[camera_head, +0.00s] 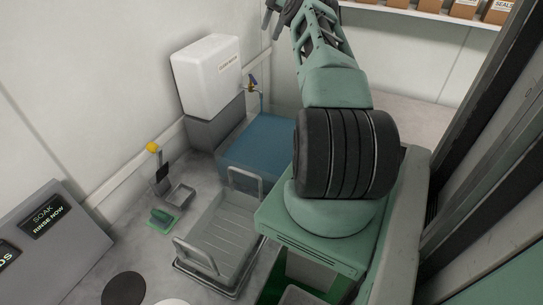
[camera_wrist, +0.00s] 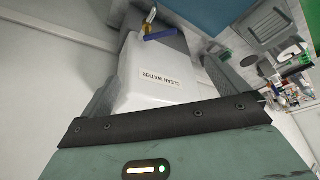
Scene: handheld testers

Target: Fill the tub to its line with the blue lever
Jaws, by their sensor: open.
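A brass tap (camera_head: 257,88) with a blue lever (camera_head: 251,79) sticks out from the white clean water tank (camera_head: 207,75). A thin bluish streak hangs under the tap, apparently running water. In the wrist view, the blue lever (camera_wrist: 160,36) lies across the front of the tank (camera_wrist: 165,75). My gripper (camera_head: 268,20) is open and empty, raised above and right of the tap, apart from the lever.
A grey rack tray (camera_head: 218,235) with upright handles sits in front of the tub. A green brush (camera_head: 161,217), a small grey dish (camera_head: 181,195) and a yellow-knobbed stand (camera_head: 153,147) are at left. A soak/rinse sign panel (camera_head: 45,223) stands far left. A shelf of boxes is at the back.

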